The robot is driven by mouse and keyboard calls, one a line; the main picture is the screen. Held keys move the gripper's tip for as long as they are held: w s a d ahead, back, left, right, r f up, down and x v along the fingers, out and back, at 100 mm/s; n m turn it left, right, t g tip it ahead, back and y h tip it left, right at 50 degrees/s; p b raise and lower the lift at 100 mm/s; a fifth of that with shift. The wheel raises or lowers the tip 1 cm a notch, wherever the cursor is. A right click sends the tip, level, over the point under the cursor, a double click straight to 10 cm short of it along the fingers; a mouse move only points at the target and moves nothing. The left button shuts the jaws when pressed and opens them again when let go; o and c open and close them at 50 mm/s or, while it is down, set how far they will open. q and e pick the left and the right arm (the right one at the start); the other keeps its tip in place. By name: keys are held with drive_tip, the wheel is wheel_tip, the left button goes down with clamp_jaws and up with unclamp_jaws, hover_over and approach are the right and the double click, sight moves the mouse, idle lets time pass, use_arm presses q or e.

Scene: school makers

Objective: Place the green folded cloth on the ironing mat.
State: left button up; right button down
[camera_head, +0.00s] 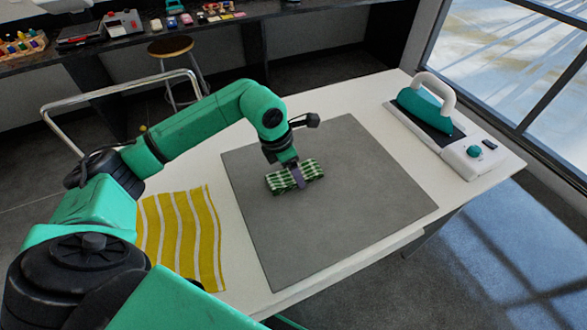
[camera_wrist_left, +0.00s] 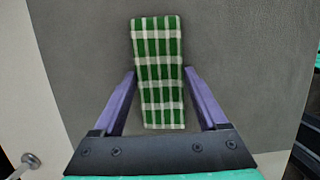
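The green folded cloth (camera_head: 281,183), green and white checked, is over the middle of the grey ironing mat (camera_head: 350,220) on the white table. Whether it rests on the mat or hangs just above it is hard to tell. My left gripper (camera_head: 297,178) points down at it, with one purple finger across its near side. My right gripper is not in view.
A yellow and white striped cloth (camera_head: 180,235) lies on the table left of the mat. An iron with a teal body (camera_head: 425,108) stands on its white base (camera_head: 468,155) at the right. A stool (camera_head: 170,46) and a cluttered bench are behind. The mat around the cloth is clear.

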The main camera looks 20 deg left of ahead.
sight(281, 176)
use_arm(q)
drive_tip(key=shift+o, duration=1.1)
drive_tip(key=shift+r, duration=0.3)
drive_tip(key=shift+s+a+r, duration=0.1)
drive_tip(key=shift+a+r, duration=0.05)
drive_tip(key=shift+r, duration=0.15)
drive_tip(key=b+v, duration=0.2)
drive_tip(key=v, duration=0.9)
